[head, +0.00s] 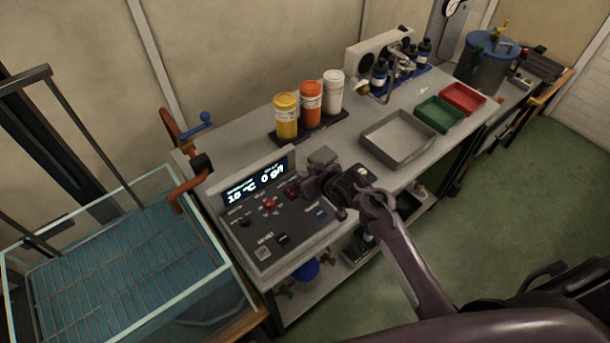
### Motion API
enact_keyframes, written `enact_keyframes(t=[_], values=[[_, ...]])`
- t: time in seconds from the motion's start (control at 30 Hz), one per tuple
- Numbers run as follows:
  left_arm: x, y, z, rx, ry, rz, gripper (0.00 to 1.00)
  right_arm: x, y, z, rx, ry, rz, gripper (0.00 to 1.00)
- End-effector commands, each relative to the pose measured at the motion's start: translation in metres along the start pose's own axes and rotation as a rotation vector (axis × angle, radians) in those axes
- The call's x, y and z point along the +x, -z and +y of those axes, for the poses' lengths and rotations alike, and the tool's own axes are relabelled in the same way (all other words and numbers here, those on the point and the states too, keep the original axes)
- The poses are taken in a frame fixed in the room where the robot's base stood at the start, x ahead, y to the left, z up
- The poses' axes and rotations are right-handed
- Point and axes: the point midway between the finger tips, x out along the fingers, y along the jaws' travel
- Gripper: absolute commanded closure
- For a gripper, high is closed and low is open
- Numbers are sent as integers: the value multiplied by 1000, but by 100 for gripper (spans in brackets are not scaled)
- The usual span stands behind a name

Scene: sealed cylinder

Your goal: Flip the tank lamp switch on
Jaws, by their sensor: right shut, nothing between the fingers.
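A dark control panel (258,232) with a lit display (256,182) stands on the near left end of the grey bench. Its sloped face carries a red knob (270,203), a black switch (282,239), a small blue part (320,212) and other small controls. The labels are too small to read, so I cannot tell which one is the tank lamp switch. My right gripper (309,188) is shut and empty, over the panel's upper right edge, hiding part of it. I cannot tell whether it touches anything. My left gripper is out of view.
A glass tank (120,265) with a wire rack stands left of the panel. Yellow (286,116), orange (311,104) and white (333,92) jars stand behind it. A grey tray (398,138), green bin (439,114) and red bin (462,99) lie further right. A red pipe (184,191) rises beside the tank.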

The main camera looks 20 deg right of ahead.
Motion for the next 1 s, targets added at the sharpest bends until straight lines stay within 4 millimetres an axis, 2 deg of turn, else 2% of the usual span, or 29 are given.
enact_keyframes(t=[0.23,1.0], values=[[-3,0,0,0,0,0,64,8,-8,0,0,-1,1,100],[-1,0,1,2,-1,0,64,17,-8,0,-1,1,1,100]])
